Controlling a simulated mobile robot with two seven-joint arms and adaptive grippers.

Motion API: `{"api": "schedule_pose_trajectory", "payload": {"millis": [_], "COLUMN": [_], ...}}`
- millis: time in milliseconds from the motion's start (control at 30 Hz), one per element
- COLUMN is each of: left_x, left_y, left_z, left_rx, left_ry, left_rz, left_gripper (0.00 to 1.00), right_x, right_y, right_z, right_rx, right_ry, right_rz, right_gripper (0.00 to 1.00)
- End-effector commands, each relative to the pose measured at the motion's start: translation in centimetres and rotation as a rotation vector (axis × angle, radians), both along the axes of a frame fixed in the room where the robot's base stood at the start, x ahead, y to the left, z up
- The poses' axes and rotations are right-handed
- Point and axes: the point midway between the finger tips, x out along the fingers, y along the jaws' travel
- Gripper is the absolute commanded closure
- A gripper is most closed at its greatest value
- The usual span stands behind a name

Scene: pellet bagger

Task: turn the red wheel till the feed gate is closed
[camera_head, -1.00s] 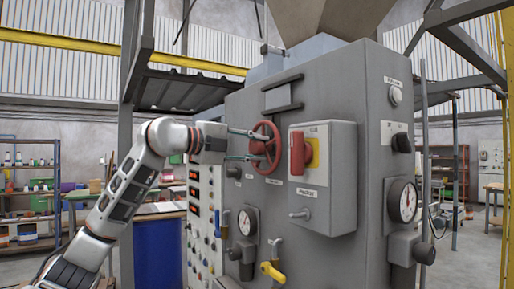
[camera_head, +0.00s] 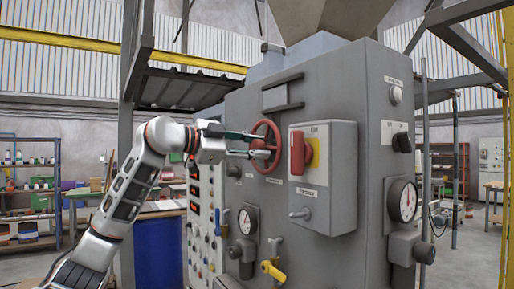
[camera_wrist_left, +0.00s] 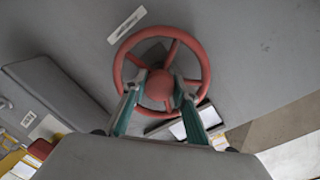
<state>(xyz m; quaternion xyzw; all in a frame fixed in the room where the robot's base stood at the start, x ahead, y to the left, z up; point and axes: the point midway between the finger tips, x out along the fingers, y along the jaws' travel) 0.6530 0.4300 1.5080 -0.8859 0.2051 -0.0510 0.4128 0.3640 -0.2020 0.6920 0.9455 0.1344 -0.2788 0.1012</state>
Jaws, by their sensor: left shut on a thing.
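The red wheel (camera_head: 265,129) is on the front of the grey machine, left of a grey switch box. My left gripper (camera_head: 266,147) reaches it from the left. In the left wrist view the wheel (camera_wrist_left: 199,49) faces the camera, and my left gripper (camera_wrist_left: 161,80) has a finger on each side of its red hub, shut on the wheel. The fingers cover part of the lower rim and spokes. I cannot make out the feed gate or its position for certain; a dark bracket (camera_head: 282,97) sits above the wheel. My right gripper is not in view.
The grey switch box (camera_head: 340,185) with a red rotary handle (camera_head: 299,152) protrudes right of the wheel. A blue drum (camera_head: 158,252) stands at lower left, near a panel of buttons.

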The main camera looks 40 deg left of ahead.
Motion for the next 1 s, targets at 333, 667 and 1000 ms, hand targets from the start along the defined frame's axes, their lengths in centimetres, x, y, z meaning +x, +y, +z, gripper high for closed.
{"api": "schedule_pose_trajectory", "payload": {"millis": [333, 667, 1000], "left_x": [0.05, 0.05, 0.03], "left_y": [-0.13, -0.15, -0.08], "left_z": [-0.24, -0.28, -0.16], "left_rx": [-0.075, -0.081, -0.079], "left_ry": [0.037, 0.04, 0.037], "left_rz": [-0.003, -0.004, -0.002], "left_gripper": [1.0, 1.0, 0.55], "right_x": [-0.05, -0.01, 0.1], "right_y": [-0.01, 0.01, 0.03], "right_z": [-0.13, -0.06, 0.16], "right_rx": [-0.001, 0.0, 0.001], "right_ry": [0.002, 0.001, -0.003], "right_rz": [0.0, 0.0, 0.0], "right_gripper": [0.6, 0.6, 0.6]}}
